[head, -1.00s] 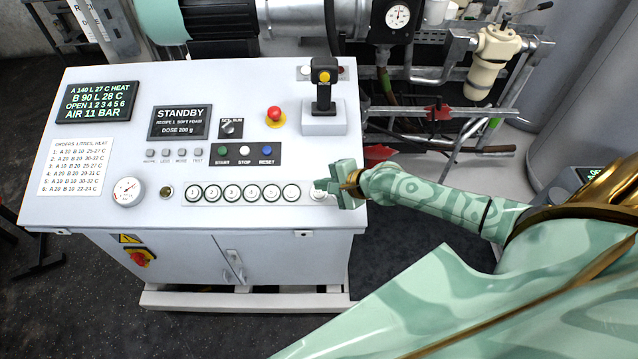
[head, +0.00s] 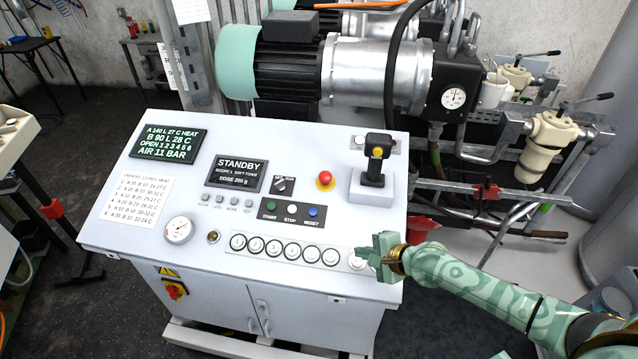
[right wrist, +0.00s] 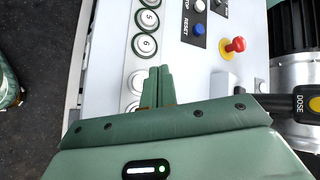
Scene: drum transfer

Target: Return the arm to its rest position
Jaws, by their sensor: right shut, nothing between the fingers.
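My right arm reaches in from the lower right of the head view, green with a gold wrist band. Its right gripper (head: 380,250) is over the right end of the row of round numbered buttons (head: 273,248) on the white control console (head: 130,222). In the right wrist view the right gripper (right wrist: 160,72) has its fingers together and empty, beside the round button 6 (right wrist: 145,44) and partly covering the buttons below it. I cannot tell whether the fingertips touch the panel. My left gripper is not in view.
A joystick (head: 376,165) and a red stop button (head: 324,180) rise from the console near the gripper. Behind stand a pump motor (head: 285,70), a pressure gauge (head: 453,97) and pipework with a red-handled valve (head: 487,190). Dark floor (head: 90,300) lies left of the console.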

